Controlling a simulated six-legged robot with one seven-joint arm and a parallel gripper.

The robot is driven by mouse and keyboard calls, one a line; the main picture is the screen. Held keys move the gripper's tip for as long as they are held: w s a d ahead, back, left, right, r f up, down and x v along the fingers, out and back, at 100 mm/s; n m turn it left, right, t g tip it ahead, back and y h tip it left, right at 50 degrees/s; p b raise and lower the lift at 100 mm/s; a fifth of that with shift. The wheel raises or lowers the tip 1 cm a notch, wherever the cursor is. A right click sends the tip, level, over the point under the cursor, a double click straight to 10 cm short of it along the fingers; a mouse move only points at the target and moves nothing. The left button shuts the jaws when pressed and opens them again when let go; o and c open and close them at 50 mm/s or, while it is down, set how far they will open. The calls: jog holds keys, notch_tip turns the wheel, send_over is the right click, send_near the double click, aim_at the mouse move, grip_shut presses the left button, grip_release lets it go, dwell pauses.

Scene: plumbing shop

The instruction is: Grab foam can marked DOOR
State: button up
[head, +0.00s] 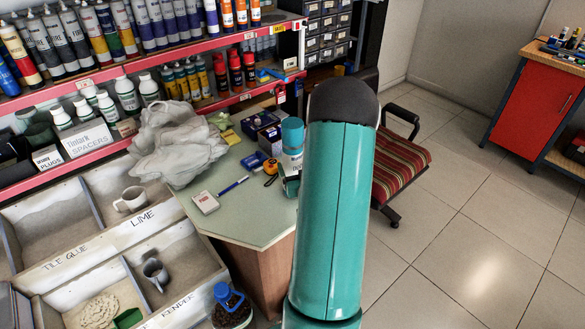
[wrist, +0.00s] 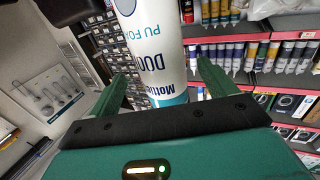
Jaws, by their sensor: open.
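My gripper (wrist: 162,72) is open, with one green finger on each side of the can. Whether either finger touches it I cannot tell. In the head view a white can with a teal cap (head: 292,134) stands on the green-topped desk (head: 245,205), partly behind my teal arm. My gripper is hidden there.
Beside the can on the desk are dark blue boxes (head: 260,122), an orange tape measure (head: 270,168), a blue pen (head: 234,186) and a crumpled grey bag (head: 172,148). Shelves of tubes (head: 110,35) stand behind. A striped chair (head: 400,165) is to the right.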

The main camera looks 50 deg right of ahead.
jog(key=x, duration=0.6)
jog(key=shift+w, duration=0.25)
jog(key=shift+r, duration=0.1)
jog(key=c, duration=1.5)
